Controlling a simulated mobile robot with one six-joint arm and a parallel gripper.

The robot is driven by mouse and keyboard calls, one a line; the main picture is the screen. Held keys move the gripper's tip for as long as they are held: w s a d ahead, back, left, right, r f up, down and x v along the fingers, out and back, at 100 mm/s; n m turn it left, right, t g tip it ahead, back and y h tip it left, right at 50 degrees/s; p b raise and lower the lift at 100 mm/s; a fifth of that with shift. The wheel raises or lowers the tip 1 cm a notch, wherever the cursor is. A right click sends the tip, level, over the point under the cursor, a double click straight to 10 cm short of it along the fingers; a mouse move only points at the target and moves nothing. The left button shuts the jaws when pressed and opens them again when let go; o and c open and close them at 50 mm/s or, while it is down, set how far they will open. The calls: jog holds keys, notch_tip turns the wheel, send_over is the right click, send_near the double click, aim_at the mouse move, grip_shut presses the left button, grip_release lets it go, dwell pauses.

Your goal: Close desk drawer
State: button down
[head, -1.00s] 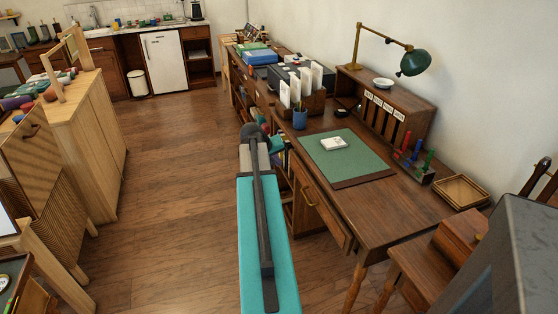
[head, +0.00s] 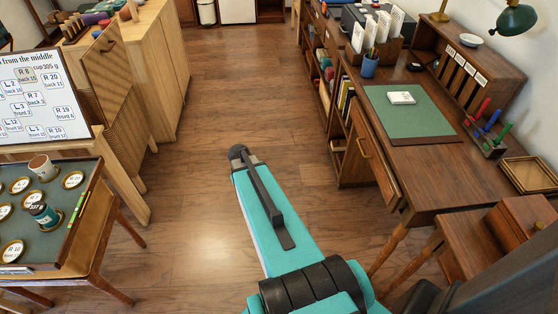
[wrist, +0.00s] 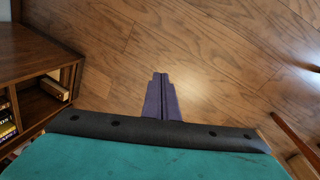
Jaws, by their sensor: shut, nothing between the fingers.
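The desk (head: 440,180) stands at the right in the head view. Its drawer (head: 374,168) has a wooden front with a brass handle (head: 363,148). The drawer front seems to stick out a little from the desk; how far is hard to tell. My gripper (wrist: 162,78) shows in the wrist view with its dark purple fingers shut together and empty above the wooden floor. It is apart from the drawer, which I cannot make out in the wrist view. In the head view my teal arm reaches over the floor left of the desk, and the fingers cannot be made out.
Open shelves (head: 322,70) stand beyond the desk; a dark shelf unit (wrist: 35,70) shows left in the wrist view. A small table (head: 70,225) with a cup and discs, a lettered board (head: 38,100) and a light cabinet (head: 150,60) stand left. The floor (head: 240,90) between is clear.

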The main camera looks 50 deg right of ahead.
jog(key=s+a+f+n+g+y, duration=0.1)
jog(key=s+a+f, duration=0.3)
jog(key=a, duration=0.4)
jog(key=s+a+f+n+g+y, duration=0.1)
jog(key=s+a+f, duration=0.3)
jog(key=a, duration=0.5)
jog(key=s+a+f+n+g, duration=0.2)
jog(key=s+a+f, duration=0.4)
jog(key=s+a, duration=0.6)
jog(key=shift+s+g, duration=0.3)
jog(key=shift+s, duration=0.1)
jog(key=shift+a+f, duration=0.1)
